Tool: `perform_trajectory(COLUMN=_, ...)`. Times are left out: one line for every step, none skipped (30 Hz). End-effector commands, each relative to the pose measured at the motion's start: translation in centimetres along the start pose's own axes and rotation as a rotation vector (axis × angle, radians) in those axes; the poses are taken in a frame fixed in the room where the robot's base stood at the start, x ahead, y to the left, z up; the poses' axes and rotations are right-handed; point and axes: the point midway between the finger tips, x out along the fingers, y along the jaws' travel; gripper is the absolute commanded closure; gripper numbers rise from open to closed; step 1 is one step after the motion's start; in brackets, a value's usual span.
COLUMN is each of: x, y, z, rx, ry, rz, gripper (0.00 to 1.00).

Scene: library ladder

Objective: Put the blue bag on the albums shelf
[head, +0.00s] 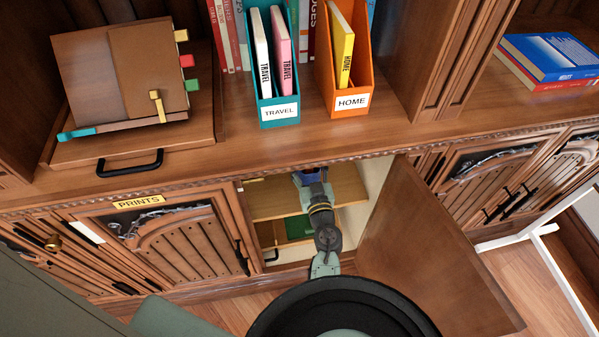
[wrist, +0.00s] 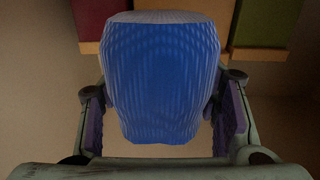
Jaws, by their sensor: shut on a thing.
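The blue bag (wrist: 163,80) fills the middle of the wrist view, between the two fingers of my gripper (wrist: 163,115), which is shut on it. In the head view my gripper (head: 309,178) is inside the open cabinet, at the upper shelf board (head: 275,204); only a little of the blue bag shows there, the rest hidden by my arm. A green album (head: 299,228) lies in the lower compartment. In the wrist view a red album (wrist: 95,15) and a green album (wrist: 262,25) show beyond the bag. I cannot tell whether the bag touches a board.
The cabinet door (head: 425,250) stands wide open to the right of my arm. The PRINTS cabinet (head: 170,245) to the left is shut. Above, the counter holds a teal TRAVEL file (head: 279,112) and an orange HOME file (head: 351,101). A white frame (head: 545,240) stands at the far right.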

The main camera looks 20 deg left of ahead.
Motion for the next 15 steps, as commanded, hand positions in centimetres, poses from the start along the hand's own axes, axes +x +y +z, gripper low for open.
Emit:
perform_trajectory(x=0.0, y=0.0, z=0.5, rx=0.0, ry=0.002, rz=0.0, gripper=0.74)
perform_trajectory(x=0.0, y=0.0, z=0.6, rx=0.0, ry=0.002, rz=0.0, gripper=0.74)
perform_trajectory(x=0.0, y=0.0, z=0.8, rx=0.0, ry=0.002, rz=0.0, gripper=0.74)
perform_trajectory(x=0.0, y=0.0, z=1.0, rx=0.0, ry=0.002, rz=0.0, gripper=0.74)
perform_trajectory(x=0.0, y=0.0, z=1.4, rx=-0.001, ry=0.002, rz=0.0, gripper=0.74)
perform_trajectory(x=0.0, y=0.0, z=1.9, rx=0.0, ry=0.001, rz=0.0, gripper=0.74)
perform_trajectory(x=0.0, y=0.0, z=2.4, rx=0.0, ry=0.001, rz=0.0, gripper=0.74)
perform_trajectory(x=0.0, y=0.0, z=2.9, rx=0.001, ry=0.001, rz=0.001, gripper=0.74)
perform_trajectory(x=0.0, y=0.0, z=3.5, rx=0.0, ry=0.001, rz=0.001, gripper=0.74)
perform_trajectory(x=0.0, y=0.0, z=4.0, rx=0.0, ry=0.001, rz=0.001, gripper=0.74)
perform_trajectory(x=0.0, y=0.0, z=4.2, rx=0.0, ry=0.001, rz=0.001, gripper=0.74)
perform_trajectory(x=0.1, y=0.0, z=4.4, rx=0.001, ry=0.002, rz=0.001, gripper=0.74)
perform_trajectory(x=0.1, y=0.0, z=4.4, rx=0.001, ry=0.002, rz=0.001, gripper=0.74)
perform_trajectory(x=0.1, y=0.0, z=4.3, rx=0.0, ry=0.002, rz=0.001, gripper=0.74)
perform_trajectory(x=0.1, y=0.0, z=4.2, rx=0.0, ry=0.002, rz=0.001, gripper=0.74)
